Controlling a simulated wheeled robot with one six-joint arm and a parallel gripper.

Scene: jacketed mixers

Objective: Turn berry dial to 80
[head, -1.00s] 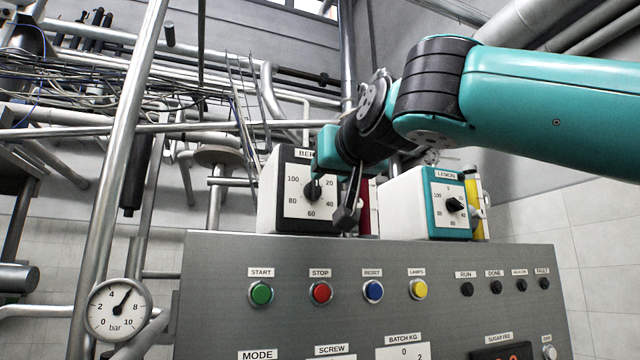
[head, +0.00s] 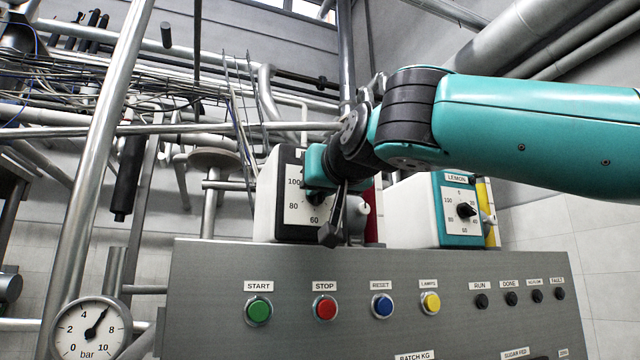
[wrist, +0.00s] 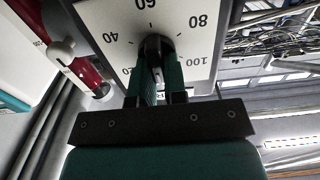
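The berry dial is a black knob (head: 316,197) on a white numbered plate, on the front of a white and black box (head: 268,212) at the head view's centre left. My gripper (head: 318,172) is in front of it and covers the upper plate and most of the label. In the wrist view the plate (wrist: 112,22) looks upside down, with 40, 60, 80 and 100 readable. The knob (wrist: 154,46) sits between the teal fingertips of my gripper (wrist: 160,80); firm contact is not clear. A pale mark on the knob appears to point toward the hidden zero side, away from 60.
The lemon dial box (head: 455,215) stands to the right, a red cylinder (head: 373,213) between. Below is a grey panel (head: 215,285) with start (head: 258,309), stop (head: 325,307), reset (head: 382,306) and lamps (head: 429,303) buttons. Pipes and a pressure gauge (head: 88,330) are at left.

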